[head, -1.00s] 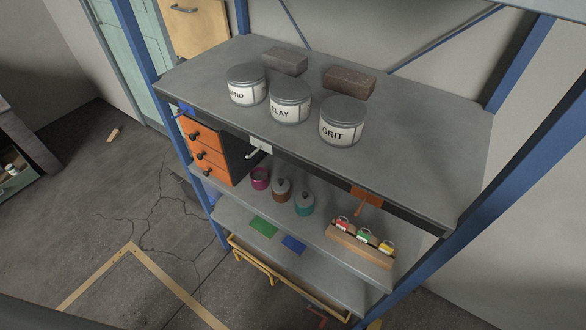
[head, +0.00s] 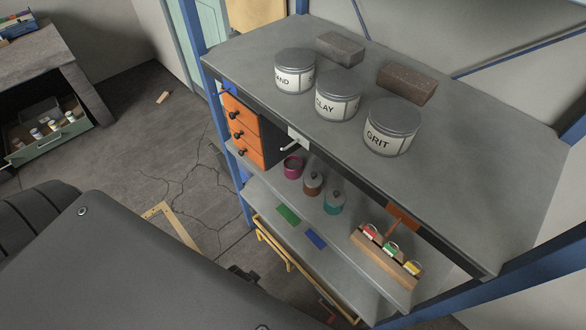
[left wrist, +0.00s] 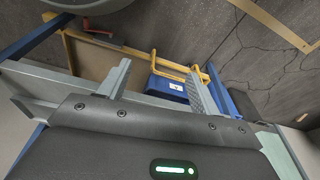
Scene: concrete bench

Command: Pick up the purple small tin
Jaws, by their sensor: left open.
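The purple small tin looks magenta in the head view (head: 293,167). It stands upright on the middle shelf, just right of the orange drawer unit, with a dark, open-looking top. I cannot make it out in the left wrist view. My left gripper (left wrist: 158,78) shows in the left wrist view with its two fingers spread apart and nothing between them. In the head view my grey arm fills the lower left and hides most of that gripper, which is apart from the tin. My right gripper is not in view.
Brown (head: 312,183) and teal (head: 334,202) lidded tins stand right of it. The worktop (head: 250,60) overhangs this shelf, with a white-mounted lever (head: 297,139) above the tin. An orange drawer unit (head: 240,130) stands left. A blue box (left wrist: 168,88) lies below the gripper.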

